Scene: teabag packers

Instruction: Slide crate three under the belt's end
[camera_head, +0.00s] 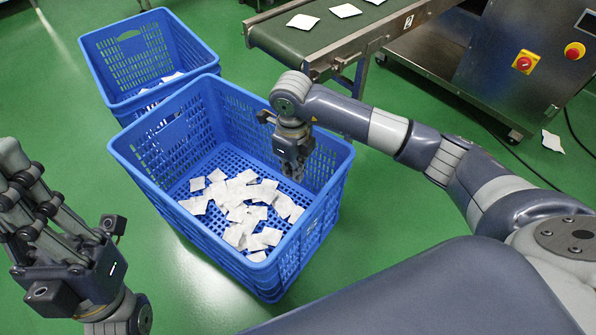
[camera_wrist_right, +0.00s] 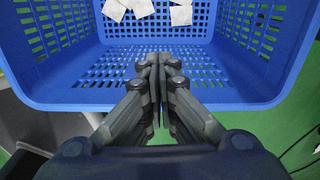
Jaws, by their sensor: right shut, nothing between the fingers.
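A blue slotted crate (camera_head: 137,157) stands on the floor in the middle of the head view, with several white teabags (camera_head: 240,205) in it. A second blue crate (camera_head: 92,70) stands behind it at upper left, also holding white packets. I see no number on either, so I cannot tell which is crate three. The belt's end (camera_head: 262,38) is above and right of the crates. My right gripper (camera_head: 293,177) is shut and empty, low over the near crate's right end; in the wrist view its fingertips (camera_wrist_right: 155,62) overlap that crate's slotted wall (camera_wrist_right: 225,92). My left gripper (camera_head: 25,190) is at far left, away from both crates.
White teabags (camera_head: 345,10) lie on the belt. A steel machine (camera_head: 490,75) with red buttons stands at upper right, with cables on the floor beside it. A loose teabag (camera_head: 552,141) lies on the green floor. Floor below the belt's end is partly hidden by my right arm.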

